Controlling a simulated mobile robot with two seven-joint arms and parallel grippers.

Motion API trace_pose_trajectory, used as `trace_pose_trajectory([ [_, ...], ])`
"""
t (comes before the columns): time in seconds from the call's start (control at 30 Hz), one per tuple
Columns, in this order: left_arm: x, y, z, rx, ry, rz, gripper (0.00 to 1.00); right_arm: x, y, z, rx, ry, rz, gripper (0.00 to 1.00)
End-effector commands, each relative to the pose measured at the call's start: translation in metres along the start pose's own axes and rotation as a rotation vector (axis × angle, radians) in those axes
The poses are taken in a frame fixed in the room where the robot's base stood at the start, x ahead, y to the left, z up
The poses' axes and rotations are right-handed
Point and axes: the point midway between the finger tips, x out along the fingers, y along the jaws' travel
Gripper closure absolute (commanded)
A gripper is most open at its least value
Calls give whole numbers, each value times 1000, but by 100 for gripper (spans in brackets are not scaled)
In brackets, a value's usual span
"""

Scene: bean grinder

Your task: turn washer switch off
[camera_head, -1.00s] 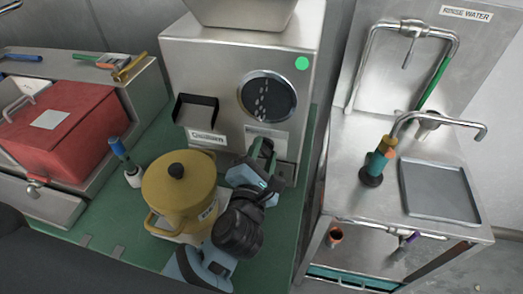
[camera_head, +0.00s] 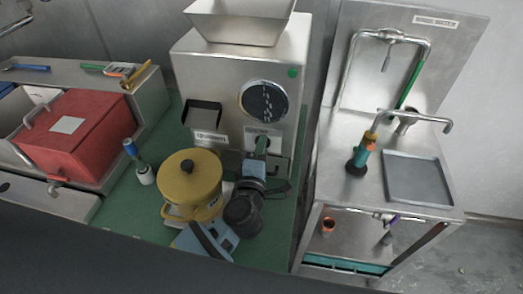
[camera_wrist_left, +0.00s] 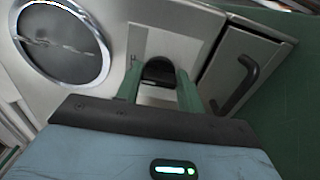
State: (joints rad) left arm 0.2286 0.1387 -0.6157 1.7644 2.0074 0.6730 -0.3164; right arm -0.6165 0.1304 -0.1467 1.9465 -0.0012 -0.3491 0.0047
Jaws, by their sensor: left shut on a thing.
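The steel machine (camera_head: 225,75) with a hopper on top has a round dark window (camera_head: 264,101) and a round green light (camera_head: 292,72) on its front. A black switch knob (camera_wrist_left: 158,72) sits on a pale plate at its lower front, seen in the left wrist view. My left gripper (camera_head: 262,146) reaches up to this plate; in the left wrist view its two green fingers (camera_wrist_left: 160,90) stand on either side of the knob, shut on it. In the head view the fingers hide the knob. My right gripper is not in view.
A yellow pot (camera_head: 190,190) stands close left of my left arm. A red box (camera_head: 75,135) and a blue-handled brush (camera_head: 130,148) are further left. A steel sink stand (camera_head: 335,190) with taps is at right. A dark handle (camera_wrist_left: 236,85) is right of the knob.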

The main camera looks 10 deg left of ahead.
Motion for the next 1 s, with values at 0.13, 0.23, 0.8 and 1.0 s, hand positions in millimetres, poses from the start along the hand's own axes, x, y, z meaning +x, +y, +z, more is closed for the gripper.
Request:
trace_pose_trajectory([
  [0.13, 0, 0, 0, 20, 1, 1, 85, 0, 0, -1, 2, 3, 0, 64],
  [0.23, 0, 0, 0, 25, 1, 1, 85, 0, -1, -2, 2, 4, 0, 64],
  [0.8, 0, 0, 0, 24, 0, 1, 40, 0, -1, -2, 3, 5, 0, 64],
  [1.0, -1, 0, 0, 23, 0, 0, 40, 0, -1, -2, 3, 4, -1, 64],
])
